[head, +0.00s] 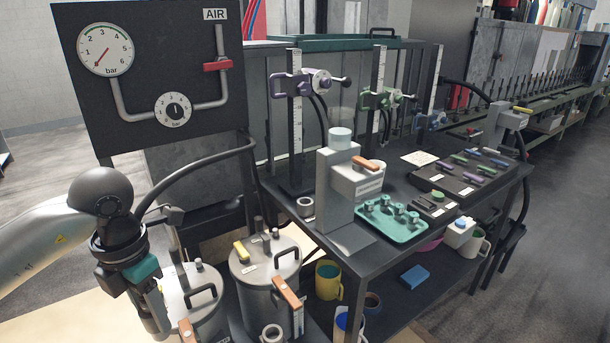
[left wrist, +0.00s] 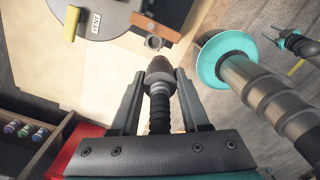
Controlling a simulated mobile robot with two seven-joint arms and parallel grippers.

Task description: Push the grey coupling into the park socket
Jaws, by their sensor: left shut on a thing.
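My left gripper (head: 152,318) hangs low at the left of the head view, beside a steel tank (head: 196,292). In the left wrist view my left gripper (left wrist: 160,92) is shut on the dark grey coupling (left wrist: 161,76), with its ribbed black sleeve between the fingers. The coupling's blunt tip points away from the wrist camera. A small grey ring-shaped fitting (left wrist: 153,43) shows beyond the tip, apart from it; I cannot tell for sure that it is the park socket. A dark, forked end like my right gripper (left wrist: 283,38) shows small at the upper right; its opening is unclear.
A second steel tank (head: 262,268) with a yellow lever and an orange handle stands near the bench. A black gauge panel (head: 150,80) rises behind. The bench (head: 365,262) holds a teal tray (head: 388,222). In the wrist view, a wooden rack (left wrist: 30,140) is at lower left.

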